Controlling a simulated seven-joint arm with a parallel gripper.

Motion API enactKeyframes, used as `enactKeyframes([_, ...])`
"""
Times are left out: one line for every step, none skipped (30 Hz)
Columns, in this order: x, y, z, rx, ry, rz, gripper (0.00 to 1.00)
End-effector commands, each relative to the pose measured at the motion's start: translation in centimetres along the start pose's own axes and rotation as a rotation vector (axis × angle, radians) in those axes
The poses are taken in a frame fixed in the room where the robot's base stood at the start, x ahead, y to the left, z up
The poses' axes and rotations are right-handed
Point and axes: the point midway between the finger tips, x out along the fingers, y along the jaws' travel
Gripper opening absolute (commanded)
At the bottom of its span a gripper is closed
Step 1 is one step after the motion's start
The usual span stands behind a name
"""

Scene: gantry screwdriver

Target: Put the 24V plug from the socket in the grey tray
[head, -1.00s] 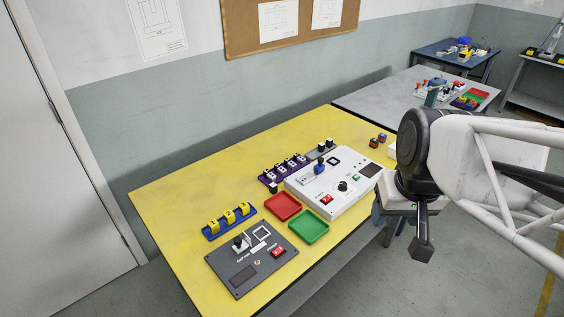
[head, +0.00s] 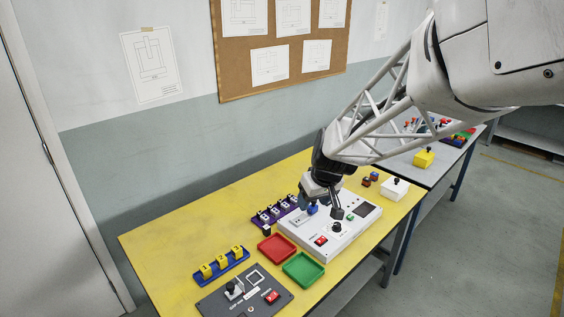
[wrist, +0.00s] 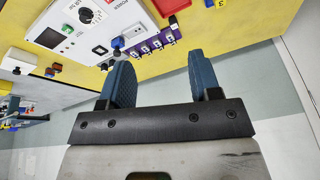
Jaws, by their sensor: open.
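The blue plug (head: 312,210) stands in the white panel (head: 342,232), partly behind my gripper in the head view. My gripper (head: 304,207) is above the panel's back side. In the wrist view its two blue fingers (wrist: 160,72) are apart with nothing between them.
A purple rack (head: 275,215) holds several plugs. Red (head: 277,249) and green (head: 303,270) trays, a blue rack of yellow blocks (head: 222,265) and a dark panel (head: 245,297) stand to the left and front. A white box (head: 395,190) stands at the right.

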Motion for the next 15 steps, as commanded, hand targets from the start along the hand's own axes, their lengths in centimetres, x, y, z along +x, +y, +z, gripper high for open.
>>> enactKeyframes([1.5,0.0,-1.1,-0.016,0.001,-0.007,0.57])
enactKeyframes([2.3,0.0,-1.7,-0.028,0.002,-0.010,0.57])
enactKeyframes([3.4,0.0,-2.5,-0.042,0.005,-0.014,0.57])
enactKeyframes([4.2,-0.1,-3.1,-0.054,0.009,-0.016,0.57])
enactKeyframes([5.0,-0.1,-3.6,-0.064,0.010,-0.019,0.57])
enactKeyframes([6.1,-0.1,-4.3,-0.079,0.012,-0.022,0.57])
enactKeyframes([6.9,-0.1,-4.9,-0.088,0.016,-0.024,0.57])
enactKeyframes([7.8,-0.1,-5.4,-0.099,0.018,-0.026,0.57])
enactKeyframes([9.0,-0.2,-6.1,-0.113,0.019,-0.029,0.57])
enactKeyframes([9.8,-0.3,-6.6,-0.124,0.022,-0.030,0.57])
enactKeyframes([10.7,-0.4,-7.1,-0.133,0.025,-0.032,0.57])
enactKeyframes([11.9,-0.5,-7.7,-0.148,0.027,-0.035,0.57])
enactKeyframes([12.9,-0.5,-8.1,-0.158,0.028,-0.036,0.57])
enactKeyframes([13.8,-0.6,-8.6,-0.168,0.031,-0.037,0.57])
enactKeyframes([15.0,-0.7,-9.1,-0.181,0.033,-0.039,0.57])
